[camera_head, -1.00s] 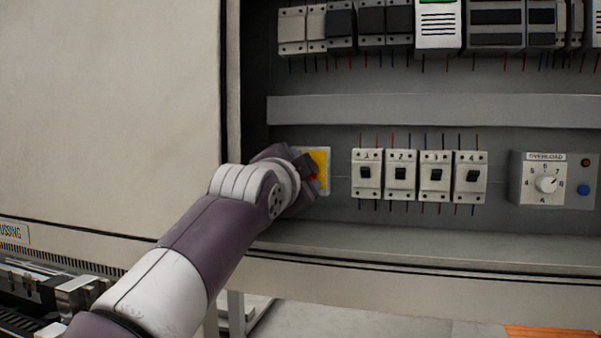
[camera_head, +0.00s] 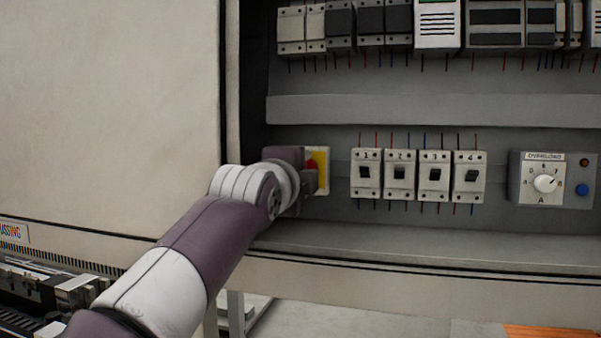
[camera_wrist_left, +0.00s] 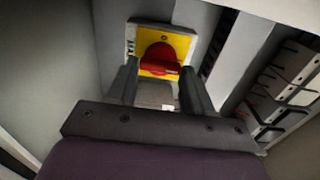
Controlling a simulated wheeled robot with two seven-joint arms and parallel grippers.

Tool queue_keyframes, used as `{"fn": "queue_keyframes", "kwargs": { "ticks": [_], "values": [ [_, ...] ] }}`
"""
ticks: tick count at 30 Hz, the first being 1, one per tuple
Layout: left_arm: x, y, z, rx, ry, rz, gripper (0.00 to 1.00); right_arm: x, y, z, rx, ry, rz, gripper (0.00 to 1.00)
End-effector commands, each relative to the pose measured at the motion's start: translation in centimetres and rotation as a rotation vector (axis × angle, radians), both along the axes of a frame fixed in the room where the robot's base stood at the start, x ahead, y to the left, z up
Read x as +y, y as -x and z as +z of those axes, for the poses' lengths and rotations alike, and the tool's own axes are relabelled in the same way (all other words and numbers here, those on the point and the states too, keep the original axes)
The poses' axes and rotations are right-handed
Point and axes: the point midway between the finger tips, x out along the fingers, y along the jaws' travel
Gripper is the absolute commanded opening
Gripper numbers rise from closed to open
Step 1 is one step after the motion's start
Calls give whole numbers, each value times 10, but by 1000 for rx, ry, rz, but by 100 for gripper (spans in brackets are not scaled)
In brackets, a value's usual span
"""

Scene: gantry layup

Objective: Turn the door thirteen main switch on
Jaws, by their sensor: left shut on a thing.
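The main switch is a yellow plate with a red rotary handle (camera_head: 313,161) on a pale backing, at the left of the cabinet's lower row. It shows at the top of the left wrist view (camera_wrist_left: 160,58). My left gripper (camera_wrist_left: 160,85) is shut on the red handle, with one finger on each side of it. In the head view my left wrist and gripper (camera_head: 308,178) cover the left part of the switch plate. The handle's exact angle and its markings are hard to read. My right gripper is in neither view.
Several numbered breakers (camera_head: 400,175) stand right of the switch. An overload box (camera_head: 552,180) with a dial and a blue button is farther right. A grey duct (camera_head: 430,109) runs above, and the cabinet's lower ledge (camera_head: 420,250) lies below. A pale panel (camera_head: 110,110) fills the left.

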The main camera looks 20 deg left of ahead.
Motion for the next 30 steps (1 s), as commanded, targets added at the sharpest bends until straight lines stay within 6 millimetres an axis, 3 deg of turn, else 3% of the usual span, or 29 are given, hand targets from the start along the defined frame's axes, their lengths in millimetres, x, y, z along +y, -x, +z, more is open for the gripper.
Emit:
{"fn": "queue_keyframes", "kwargs": {
  "ticks": [13, 14, 15, 16, 25, 30],
  "values": [
    [1, 2, 8, -19, -10, 2, 21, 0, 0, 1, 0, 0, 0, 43],
    [1, 2, 8, -19, -10, 2, 57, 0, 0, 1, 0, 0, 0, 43],
    [1, 2, 7, -18, -10, 2, 71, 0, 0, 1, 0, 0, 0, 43],
    [1, 2, 7, -17, -10, 2, 77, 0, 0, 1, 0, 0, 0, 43],
    [0, 4, 3, -11, -9, 1, 77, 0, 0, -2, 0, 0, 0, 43],
    [2, 34, -4, -12, -8, 1, 77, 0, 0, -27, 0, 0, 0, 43]
  ]
}}
